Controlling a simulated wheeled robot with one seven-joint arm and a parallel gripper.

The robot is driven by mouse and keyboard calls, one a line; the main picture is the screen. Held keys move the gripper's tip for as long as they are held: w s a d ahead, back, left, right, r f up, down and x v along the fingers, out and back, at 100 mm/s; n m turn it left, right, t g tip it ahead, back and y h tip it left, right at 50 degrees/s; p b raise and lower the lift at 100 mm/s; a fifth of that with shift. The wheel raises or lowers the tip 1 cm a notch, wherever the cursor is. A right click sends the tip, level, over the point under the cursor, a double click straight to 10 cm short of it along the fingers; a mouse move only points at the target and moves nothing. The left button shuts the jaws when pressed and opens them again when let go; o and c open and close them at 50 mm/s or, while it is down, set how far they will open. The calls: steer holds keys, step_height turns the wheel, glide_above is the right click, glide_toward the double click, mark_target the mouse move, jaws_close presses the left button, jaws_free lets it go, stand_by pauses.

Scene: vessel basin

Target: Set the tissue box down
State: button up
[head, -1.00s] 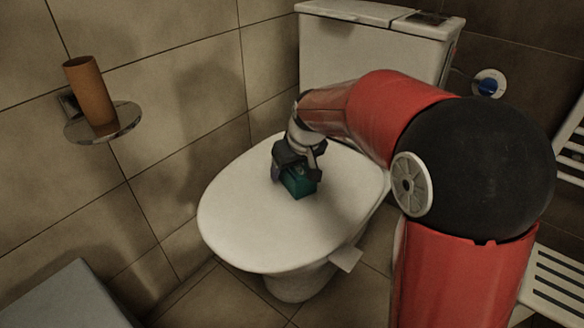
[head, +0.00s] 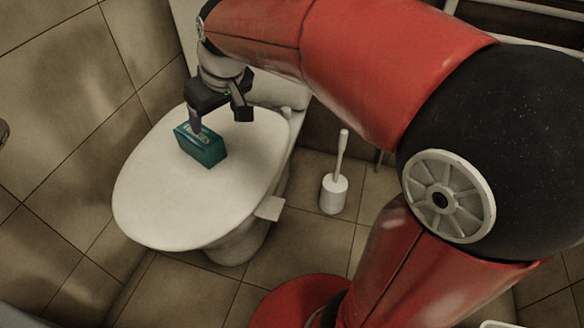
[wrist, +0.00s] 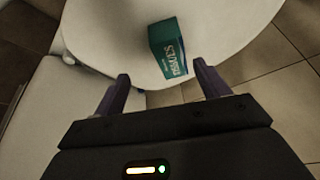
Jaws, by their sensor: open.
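The teal tissue box (head: 203,149) rests on the closed white toilet lid (head: 150,200), near its back half. In the wrist view the box (wrist: 167,48) lies ahead of the fingertips, with its lettered side facing me. My gripper (wrist: 160,82) is open, with its two purple-grey fingers apart and nothing between them. In the head view my gripper (head: 215,120) hangs just above and behind the box, apart from it as the wrist view shows. The far finger is partly hidden in the head view.
A toilet brush in a white holder (head: 334,193) stands on the tiled floor right of the toilet. The tiled wall (head: 60,90) is close on the left. The lid around the box is clear.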

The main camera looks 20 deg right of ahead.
steer(key=s+d+f+m, duration=0.1)
steer(key=s+d, duration=0.2)
steer(key=s, duration=0.3)
steer(key=s+d+f+m+t+h, duration=0.1)
steer(key=s+d+m, duration=0.1)
steer(key=s+d, duration=0.2)
steer(key=s+d+f+m+h, duration=0.1)
steer(key=s+d, duration=0.2)
steer(key=s, duration=0.6)
steer(key=shift+s+d+f+m, duration=0.15)
steer(key=shift+s+f+m, duration=0.1)
steer(key=shift+m, duration=0.15)
steer(key=shift+r, duration=0.1)
step_height(320, 180, up, 9)
steer(key=p, duration=0.9)
steer(key=shift+o, duration=0.3)
steer(key=shift+r, duration=0.15)
